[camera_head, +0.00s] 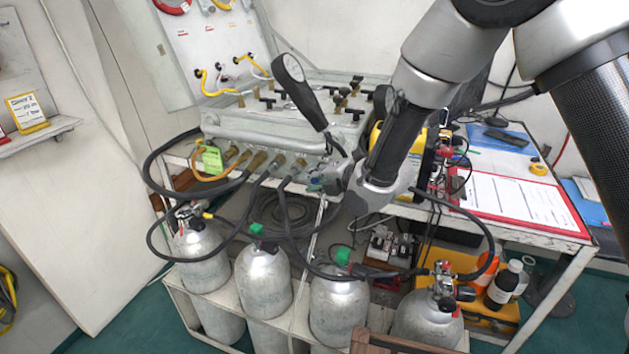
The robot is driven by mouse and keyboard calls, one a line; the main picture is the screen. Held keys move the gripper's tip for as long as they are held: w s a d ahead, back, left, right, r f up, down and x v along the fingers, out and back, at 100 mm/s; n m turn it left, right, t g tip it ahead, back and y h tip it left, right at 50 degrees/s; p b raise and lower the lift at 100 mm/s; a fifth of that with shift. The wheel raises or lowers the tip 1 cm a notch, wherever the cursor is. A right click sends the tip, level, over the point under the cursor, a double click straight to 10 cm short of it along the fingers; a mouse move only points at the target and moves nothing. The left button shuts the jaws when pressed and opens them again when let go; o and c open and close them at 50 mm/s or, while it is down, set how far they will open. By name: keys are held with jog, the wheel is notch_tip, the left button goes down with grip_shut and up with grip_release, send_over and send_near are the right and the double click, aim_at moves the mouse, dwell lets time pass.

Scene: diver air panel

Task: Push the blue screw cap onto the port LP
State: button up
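My gripper (335,178) is at the front right of the grey air panel (250,128), close to its row of front ports. A small blue-green spot shows at the fingertips, but it is too small to tell whether it is the blue screw cap. I cannot tell whether the fingers are open or shut on it. Brass and grey hose fittings (255,160) line the panel's front face to the left of my gripper. No LP label is readable, and my gripper and wrist hide the front face's right end.
Black hoses (160,170) loop from the fittings down to several grey cylinders (263,280) in a white rack below. Two cylinders carry green caps (257,229). A clipboard (515,200) lies on the right table.

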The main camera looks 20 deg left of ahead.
jog(key=o, duration=0.5)
jog(key=shift+c, duration=0.2)
jog(key=v, duration=1.2)
jog(key=s+d+f+m+g+h, duration=0.3)
jog(key=d+f+m+h, duration=0.3)
jog(key=d+f+m, duration=0.25)
jog(key=s+d+r+m+h, duration=0.2)
jog(key=d+r+m+h, duration=0.1)
jog(key=d+m, duration=0.55)
jog(key=s+d+r+m, duration=0.4)
jog(key=d+r+m, duration=0.1)
jog(key=d, duration=0.5)
jog(key=s+d+r+m+h, duration=0.1)
jog(key=s+d+r+m, duration=0.4)
jog(key=d+r, duration=0.3)
jog(key=s+d+r+m+t+h, duration=0.1)
jog(key=s+d+r+m, duration=0.4)
jog(key=d, duration=0.7)
notch_tip(320, 180, up, 2)
jog(key=shift+r, duration=0.2)
